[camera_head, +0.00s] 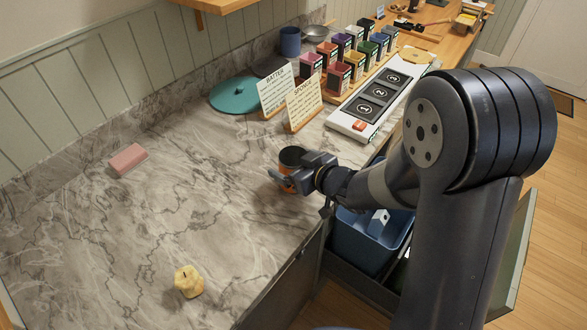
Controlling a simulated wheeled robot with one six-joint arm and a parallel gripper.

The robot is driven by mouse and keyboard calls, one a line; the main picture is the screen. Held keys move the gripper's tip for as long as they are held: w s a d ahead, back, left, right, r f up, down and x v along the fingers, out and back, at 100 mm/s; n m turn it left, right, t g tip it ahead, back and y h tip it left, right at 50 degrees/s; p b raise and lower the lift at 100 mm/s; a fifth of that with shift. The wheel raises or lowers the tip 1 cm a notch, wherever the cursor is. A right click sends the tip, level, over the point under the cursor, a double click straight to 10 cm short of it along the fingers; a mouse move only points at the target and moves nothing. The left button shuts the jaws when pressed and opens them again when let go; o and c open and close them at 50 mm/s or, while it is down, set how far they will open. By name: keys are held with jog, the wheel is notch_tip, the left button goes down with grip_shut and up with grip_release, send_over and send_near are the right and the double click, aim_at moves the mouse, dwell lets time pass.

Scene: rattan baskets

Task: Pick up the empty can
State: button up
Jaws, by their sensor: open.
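A can (291,156) with a dark top and an orange lower part stands upright on the marble counter (150,225), close to its front edge. My gripper (281,183) reaches in from the right at the can, with its open fingers low around or beside it. The gripper covers much of the can's lower part. I cannot tell whether the fingers touch it.
Two recipe cards (293,102) stand just behind the can. A numbered white panel (376,100) and several coloured boxes (339,78) are beyond. A blue bin (365,245) sits in an open drawer below.

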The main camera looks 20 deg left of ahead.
jog(key=shift+a, duration=0.1)
jog(key=shift+c, duration=0.5)
jog(key=c, duration=1)
jog(key=shift+o, duration=0.2)
